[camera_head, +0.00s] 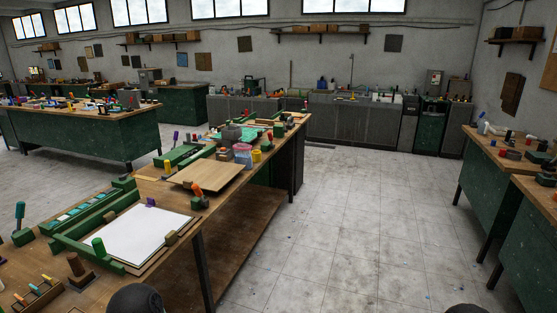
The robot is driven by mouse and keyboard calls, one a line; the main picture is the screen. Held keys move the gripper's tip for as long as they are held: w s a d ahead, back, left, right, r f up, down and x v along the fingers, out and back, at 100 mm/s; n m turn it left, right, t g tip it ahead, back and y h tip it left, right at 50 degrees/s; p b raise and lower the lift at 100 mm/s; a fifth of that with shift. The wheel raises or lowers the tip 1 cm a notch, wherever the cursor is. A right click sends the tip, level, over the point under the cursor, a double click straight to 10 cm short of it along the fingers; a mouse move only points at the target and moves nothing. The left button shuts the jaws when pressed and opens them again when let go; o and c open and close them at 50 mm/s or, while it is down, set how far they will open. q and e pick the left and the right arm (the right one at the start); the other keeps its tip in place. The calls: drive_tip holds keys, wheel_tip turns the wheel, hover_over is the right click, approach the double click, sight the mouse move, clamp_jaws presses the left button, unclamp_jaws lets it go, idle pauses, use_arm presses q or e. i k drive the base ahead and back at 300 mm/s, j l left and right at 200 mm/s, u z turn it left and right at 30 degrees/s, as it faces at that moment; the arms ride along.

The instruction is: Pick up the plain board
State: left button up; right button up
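A bare light-brown wooden board (208,174) lies flat on the long workbench, beyond a board that carries a white sheet (135,236). The bare board looks like the plain board. An orange-handled tool (197,190) stands at its near edge and hides a little of it. Neither of my grippers shows in the head view. Only dark rounded parts, which look like my arms, show at the bottom edge, well short of the bare board.
Green rails (86,252) frame the sheeted board. A pink-and-blue tub (242,153) and a yellow pot (257,156) stand just beyond the bare board. A wooden rack (38,292) is at the near left. The tiled floor (345,220) right of the bench is open.

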sight(210, 175)
drive_tip(key=i+l+u, duration=0.1)
drive_tip(key=i+u, duration=0.35)
drive_tip(key=i+l+u, duration=0.3)
drive_tip(key=i+u, duration=0.15)
drive_tip(key=i+l+u, duration=0.75)
drive_tip(key=l+u, duration=0.15)
